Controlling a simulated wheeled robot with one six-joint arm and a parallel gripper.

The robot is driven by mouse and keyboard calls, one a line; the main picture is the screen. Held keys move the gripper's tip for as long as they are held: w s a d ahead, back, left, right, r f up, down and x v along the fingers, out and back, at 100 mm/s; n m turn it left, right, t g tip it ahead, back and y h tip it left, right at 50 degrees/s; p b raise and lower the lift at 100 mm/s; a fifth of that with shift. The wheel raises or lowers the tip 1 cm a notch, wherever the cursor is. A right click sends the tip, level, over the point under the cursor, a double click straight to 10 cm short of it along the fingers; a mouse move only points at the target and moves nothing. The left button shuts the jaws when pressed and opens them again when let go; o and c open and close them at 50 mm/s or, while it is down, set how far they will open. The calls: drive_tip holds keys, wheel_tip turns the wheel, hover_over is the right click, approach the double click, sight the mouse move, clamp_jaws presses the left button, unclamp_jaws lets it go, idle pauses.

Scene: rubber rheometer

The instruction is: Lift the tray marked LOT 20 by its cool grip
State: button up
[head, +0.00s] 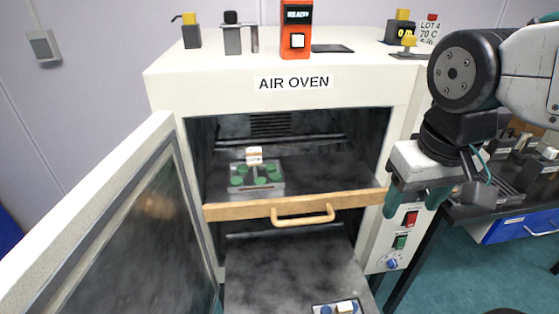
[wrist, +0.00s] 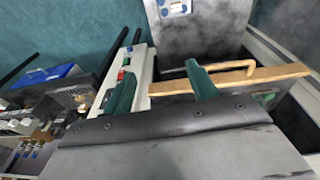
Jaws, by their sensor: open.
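A small tray (head: 270,188) with several green discs sits on the upper oven shelf (head: 320,170). It has a pale upright tab with tiny marks. A second tray (head: 318,309) with blue discs lies on the lower shelf (head: 280,270), cut off by the bottom edge; it also shows in the wrist view (wrist: 172,9). I cannot read LOT 20 on either, and cannot tell which part is the cool grip. My gripper (head: 414,197) is open and empty, right of both trays, by the right end of the upper shelf's wooden front. Its green fingers show in the wrist view (wrist: 161,90).
The oven door (head: 130,220) stands open at left. The upper shelf's wooden bar (head: 240,211) and handle (head: 303,219) cross the opening; the handle also shows in the wrist view (wrist: 232,66). Oven switches (head: 400,240) sit below my gripper. A bench with a blue drawer (head: 515,228) stands at right.

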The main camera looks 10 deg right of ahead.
drive_tip(key=w+a+r+t, duration=0.1)
drive_tip(key=w+a, duration=0.3)
drive_tip(key=w, duration=0.5)
drive_tip(key=t, duration=0.3)
approach(254, 153)
drive_tip(key=x, duration=0.5)
drive_tip(key=shift+s+d, duration=0.15)
drive_tip(key=shift+d, duration=0.1)
drive_tip(key=x, duration=0.7)
drive_tip(key=shift+w+a+f, duration=0.15)
drive_tip(key=shift+w+a, duration=0.1)
drive_tip(key=c, duration=1.2)
